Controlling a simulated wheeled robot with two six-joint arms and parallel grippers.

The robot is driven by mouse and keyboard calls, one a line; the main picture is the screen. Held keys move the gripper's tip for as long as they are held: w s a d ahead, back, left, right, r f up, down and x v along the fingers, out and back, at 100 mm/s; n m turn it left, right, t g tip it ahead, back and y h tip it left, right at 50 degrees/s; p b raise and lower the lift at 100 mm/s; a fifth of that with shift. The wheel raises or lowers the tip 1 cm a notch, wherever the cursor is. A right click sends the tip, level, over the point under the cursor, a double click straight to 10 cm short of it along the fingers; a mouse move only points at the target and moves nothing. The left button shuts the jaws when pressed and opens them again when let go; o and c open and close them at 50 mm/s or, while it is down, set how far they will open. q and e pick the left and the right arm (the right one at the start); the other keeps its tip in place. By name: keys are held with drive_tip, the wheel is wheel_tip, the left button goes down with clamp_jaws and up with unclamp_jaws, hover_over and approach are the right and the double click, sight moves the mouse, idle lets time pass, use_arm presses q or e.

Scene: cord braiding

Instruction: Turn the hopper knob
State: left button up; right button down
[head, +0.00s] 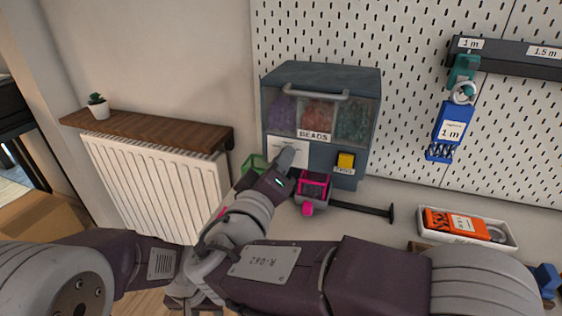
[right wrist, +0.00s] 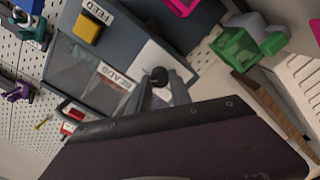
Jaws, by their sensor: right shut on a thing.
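The bead hopper (head: 320,75) is a grey-blue box with a clear front and a BEADS label. Purple, red and teal beads show behind the front. The hopper knob (right wrist: 159,75) is small and black on a white plate (head: 283,150); in the head view my gripper hides it. My right gripper (head: 288,156) is at the white plate, its fingers closed around the knob. In the right wrist view the fingertips (right wrist: 160,88) stand on both sides of the knob. My left arm comes in at the lower left; I cannot see its gripper.
A yellow FEED button (head: 345,161) is right of the white plate. A pink-rimmed tray (head: 313,186) sits below the hopper, and a green bin (right wrist: 236,48) is beside it. A white radiator (head: 150,180) with a wooden shelf stands left. An orange-filled white tray (head: 505,236) lies right.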

drive_tip(key=n+p, duration=1.4)
drive_tip(key=n, duration=0.7)
drive_tip(key=shift+f+n+p, duration=0.15)
drive_tip(key=shift+n+p, duration=0.2)
drive_tip(key=shift+n, duration=0.05)
idle(0.3)
drive_tip(key=c, duration=1.2)
unclamp_jaws()
drive_tip(key=shift+o, duration=0.2)
